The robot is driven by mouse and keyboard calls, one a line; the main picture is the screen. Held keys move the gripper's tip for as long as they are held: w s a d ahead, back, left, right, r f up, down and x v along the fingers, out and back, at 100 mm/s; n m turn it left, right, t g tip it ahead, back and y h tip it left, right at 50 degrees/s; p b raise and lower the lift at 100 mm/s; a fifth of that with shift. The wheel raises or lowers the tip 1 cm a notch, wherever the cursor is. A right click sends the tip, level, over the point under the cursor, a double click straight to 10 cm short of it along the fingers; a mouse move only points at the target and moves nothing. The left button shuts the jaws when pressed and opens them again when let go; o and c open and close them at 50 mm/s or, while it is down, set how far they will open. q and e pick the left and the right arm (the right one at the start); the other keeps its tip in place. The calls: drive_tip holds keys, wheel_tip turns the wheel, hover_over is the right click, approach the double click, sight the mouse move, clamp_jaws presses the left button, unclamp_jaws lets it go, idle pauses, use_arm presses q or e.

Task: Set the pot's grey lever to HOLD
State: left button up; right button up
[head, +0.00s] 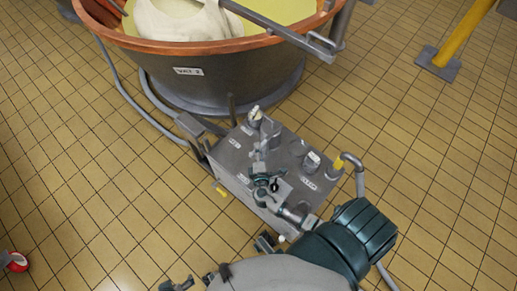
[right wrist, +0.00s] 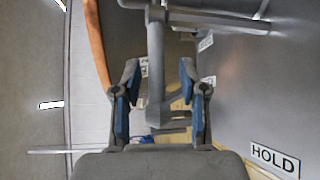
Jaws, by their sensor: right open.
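The grey metal unit (head: 232,158) with white labels and fittings stands in front of the copper vat in the head view. My right gripper (head: 262,150) is over its top. In the right wrist view the gripper (right wrist: 160,100) is open, with blue pads on both fingers. A grey bar with a rounded end, seemingly the lever (right wrist: 155,60), shows between the fingers, and I see gaps on both sides. Contact cannot be told. The HOLD label (right wrist: 275,160) is at the lower right of that view. The gripper hides part of the unit's top in the head view.
The copper-rimmed vat (head: 215,75) stands behind the unit, with a grey bar over its rim. A yellow post (head: 465,32) stands at upper right.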

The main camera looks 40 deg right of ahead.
drive_tip(key=v, duration=1.1)
drive_tip(key=shift+f, duration=0.1)
